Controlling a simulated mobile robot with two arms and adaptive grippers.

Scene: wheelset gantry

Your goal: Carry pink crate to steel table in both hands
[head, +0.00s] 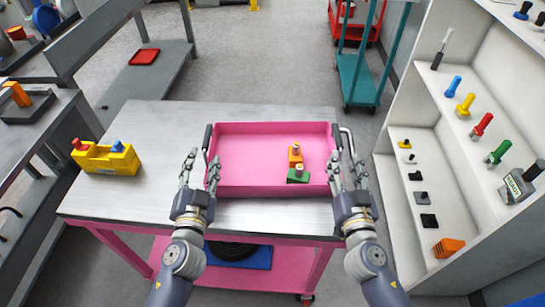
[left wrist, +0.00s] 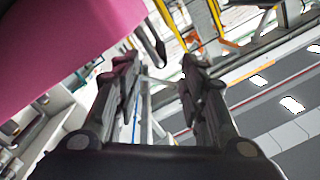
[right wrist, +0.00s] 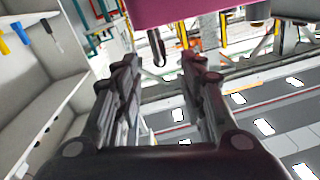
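The pink crate (head: 262,190) sits on the bare steel top (head: 130,205) of a pink-framed cart. An orange piece (head: 295,155) and a green piece (head: 298,175) are inside it, towards the right. The crate has a dark handle on its left side (head: 206,138) and on its right side (head: 347,140). My left gripper (head: 190,168) is open beside the left handle; its fingers (left wrist: 160,75) show apart and empty. My right gripper (head: 348,170) is open beside the right handle; its fingers (right wrist: 158,75) are also apart. I cannot tell which surface is the task's steel table.
A yellow box (head: 105,160) with red and blue knobs stands left of the crate. Grey steel benches (head: 110,20) line the left. A white shelf (head: 415,215) with tools stands close on the right. A teal trolley (head: 355,80) is behind. Open floor (head: 240,60) lies beyond the cart.

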